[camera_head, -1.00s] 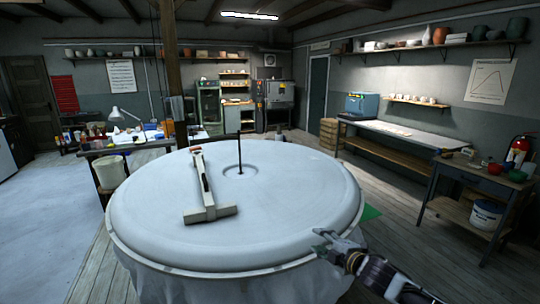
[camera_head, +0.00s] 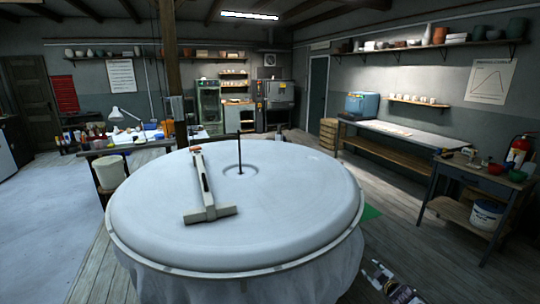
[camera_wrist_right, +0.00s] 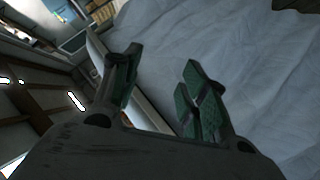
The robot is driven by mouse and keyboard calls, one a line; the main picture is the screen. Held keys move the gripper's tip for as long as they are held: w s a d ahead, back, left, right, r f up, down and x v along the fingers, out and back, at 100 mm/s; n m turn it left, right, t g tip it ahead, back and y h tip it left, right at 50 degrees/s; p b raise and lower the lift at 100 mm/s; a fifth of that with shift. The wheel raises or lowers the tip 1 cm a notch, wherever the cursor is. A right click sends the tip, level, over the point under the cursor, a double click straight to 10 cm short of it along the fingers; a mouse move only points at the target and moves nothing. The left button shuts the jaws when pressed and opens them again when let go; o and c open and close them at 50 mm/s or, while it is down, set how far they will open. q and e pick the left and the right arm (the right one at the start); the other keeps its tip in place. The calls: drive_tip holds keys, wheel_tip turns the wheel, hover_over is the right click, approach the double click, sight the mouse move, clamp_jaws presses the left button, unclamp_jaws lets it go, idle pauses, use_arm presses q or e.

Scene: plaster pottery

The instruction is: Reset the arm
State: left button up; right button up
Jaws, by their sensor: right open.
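My right gripper (camera_head: 375,274) is low at the bottom right of the head view, beside the draped side of the round table and apart from it. In the right wrist view, its two green-padded fingers (camera_wrist_right: 160,95) stand apart with nothing between them, with white cloth behind. My left gripper is not in view.
A large round white table (camera_head: 290,235) fills the middle. A side table (camera_head: 470,178) with bowls stands at the right. Wooden floor lies open between them.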

drive_tip(key=s+d+f+m+g+h, duration=0.1)
drive_tip(key=s+d+f+m+g, duration=0.1)
drive_tip(key=s+f, duration=0.8)
drive_tip(key=s+d+f+m+g+h, duration=0.15)
drive_tip(key=s+f, duration=0.55)
drive_tip(key=f, duration=0.7)
drive_tip(key=s+a+f+m+g, duration=0.1)
drive_tip(key=s+a+f+g, duration=0.1)
drive_tip(key=s+f, duration=0.55)
drive_tip(key=s+a+f+g, duration=0.2)
drive_tip(key=s+f, duration=0.4)
drive_tip(key=s, duration=0.3)
drive_tip(key=s+a+f+g+y, duration=0.1)
drive_tip(key=s+a+f, duration=0.2)
drive_tip(key=s, duration=0.7)
drive_tip(key=s+a+f+m+g, duration=0.1)
drive_tip(key=s+a+f, duration=0.1)
drive_tip(key=s+a, duration=0.5)
drive_tip(key=s+a+f+g+y, duration=0.1)
drive_tip(key=s+a, duration=0.4)
drive_tip(key=s, duration=1)
wheel_tip(320, 180, down, 3)
drive_tip(key=shift+a+r+g+y, duration=0.2)
drive_tip(key=shift+a+g+y, duration=0.15)
drive_tip(key=shift+g, duration=0.2)
